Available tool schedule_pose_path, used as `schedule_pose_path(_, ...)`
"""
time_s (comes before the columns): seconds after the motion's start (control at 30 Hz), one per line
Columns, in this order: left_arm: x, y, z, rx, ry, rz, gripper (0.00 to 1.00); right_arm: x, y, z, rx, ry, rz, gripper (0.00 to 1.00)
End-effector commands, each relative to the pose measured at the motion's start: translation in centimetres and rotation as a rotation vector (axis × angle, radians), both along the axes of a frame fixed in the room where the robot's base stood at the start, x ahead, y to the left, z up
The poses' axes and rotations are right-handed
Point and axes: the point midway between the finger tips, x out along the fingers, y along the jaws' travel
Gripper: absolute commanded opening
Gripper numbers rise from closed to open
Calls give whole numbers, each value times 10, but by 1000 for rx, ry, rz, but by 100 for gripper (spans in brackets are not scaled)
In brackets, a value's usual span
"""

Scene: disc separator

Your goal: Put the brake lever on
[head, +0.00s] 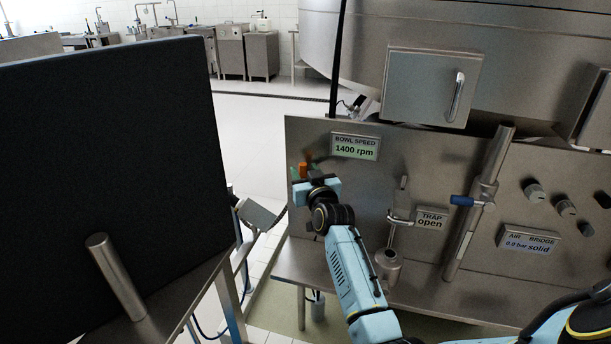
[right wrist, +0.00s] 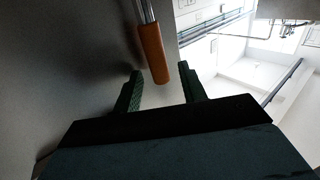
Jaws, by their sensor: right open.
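The brake lever appears to be the lever with an orange grip (head: 303,170) on the left part of the steel panel, left of and below the bowl speed display (head: 355,147), which reads 1400 rpm. My right gripper (head: 308,176) is at this grip and partly hides it. In the right wrist view the orange grip (right wrist: 153,53) hangs on a metal rod, its end showing between the two green fingers of my open right gripper (right wrist: 160,72). The fingers look apart from it on both sides. My left gripper is not in view.
The steel panel (head: 440,165) stands close beside my right gripper. A large dark board (head: 110,180) fills the left.

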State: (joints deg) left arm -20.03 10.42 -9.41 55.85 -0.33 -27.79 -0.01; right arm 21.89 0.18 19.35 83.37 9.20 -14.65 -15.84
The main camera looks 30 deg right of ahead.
Motion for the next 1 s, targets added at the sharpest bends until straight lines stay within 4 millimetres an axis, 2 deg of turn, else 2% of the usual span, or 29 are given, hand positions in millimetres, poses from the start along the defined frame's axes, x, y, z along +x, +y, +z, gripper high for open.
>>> schedule_pose_path(0.3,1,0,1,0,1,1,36,2,0,0,0,0,0,40)
schedule_pose_path(0.6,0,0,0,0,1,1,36,2,0,0,0,0,0,1)
schedule_pose_path(1.0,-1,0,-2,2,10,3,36,2,2,-1,10,-12,5,0)
